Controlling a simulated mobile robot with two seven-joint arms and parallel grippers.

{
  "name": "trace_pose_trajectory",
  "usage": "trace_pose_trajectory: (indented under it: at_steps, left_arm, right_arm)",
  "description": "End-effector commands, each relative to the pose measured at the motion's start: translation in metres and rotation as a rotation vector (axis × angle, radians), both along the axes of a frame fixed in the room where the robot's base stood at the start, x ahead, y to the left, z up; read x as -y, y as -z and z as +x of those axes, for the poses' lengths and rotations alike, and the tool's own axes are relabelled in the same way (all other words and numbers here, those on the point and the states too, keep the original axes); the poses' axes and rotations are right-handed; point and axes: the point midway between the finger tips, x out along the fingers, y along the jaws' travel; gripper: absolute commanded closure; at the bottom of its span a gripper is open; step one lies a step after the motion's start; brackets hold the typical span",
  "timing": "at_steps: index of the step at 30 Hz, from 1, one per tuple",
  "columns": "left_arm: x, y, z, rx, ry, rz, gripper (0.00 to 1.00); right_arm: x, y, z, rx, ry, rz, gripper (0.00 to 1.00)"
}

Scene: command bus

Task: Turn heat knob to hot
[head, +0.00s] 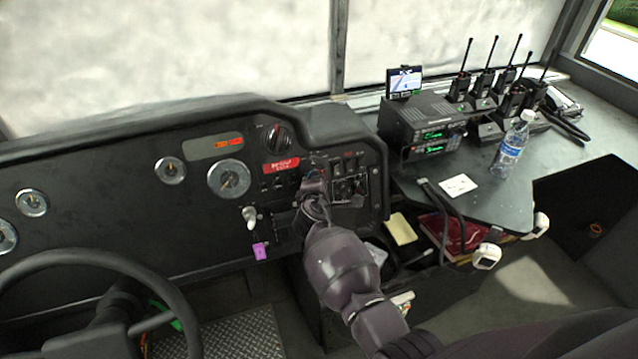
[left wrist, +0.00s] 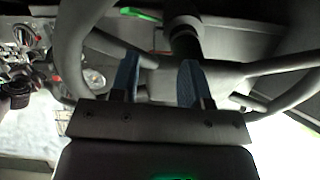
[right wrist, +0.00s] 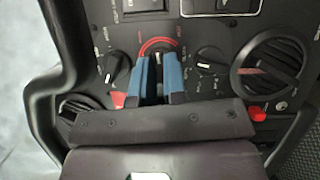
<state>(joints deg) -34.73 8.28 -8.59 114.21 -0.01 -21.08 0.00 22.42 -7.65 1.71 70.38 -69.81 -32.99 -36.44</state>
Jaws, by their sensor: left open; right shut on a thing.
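The heat knob (right wrist: 158,61) is a dark dial under a red arc on the dash panel in the right wrist view. The blue fingers of my right gripper (right wrist: 159,80) are on either side of it and shut on it. The fingers hide most of the knob, so I cannot tell where its pointer stands. In the head view my right gripper (head: 313,186) reaches the dash panel, and the hand covers the knob. My left gripper (left wrist: 159,80) is open and empty near the steering wheel (left wrist: 72,50); it is not in the head view.
Two other pointer dials, the left one (right wrist: 118,66) and the right one (right wrist: 211,61), flank the heat knob. A round vent (right wrist: 272,66) and a red button (right wrist: 257,113) are farther right. Radios (head: 425,125) and a water bottle (head: 511,142) stand on the side counter.

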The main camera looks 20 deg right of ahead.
Motion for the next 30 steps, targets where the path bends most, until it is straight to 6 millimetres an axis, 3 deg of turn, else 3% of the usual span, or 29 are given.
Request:
trace_pose_trajectory:
  at_steps: [15, 30]
  left_arm:
    - [0.001, -0.018, 0.006, 0.019, 0.0, -0.002, 0.57]
    - [0.001, -0.024, 0.01, 0.028, 0.001, -0.003, 0.57]
  right_arm:
    - [0.004, -0.007, 0.004, -0.001, 0.115, 0.307, 1.0]
    - [0.005, -0.007, 0.004, -0.002, 0.136, 0.361, 1.0]
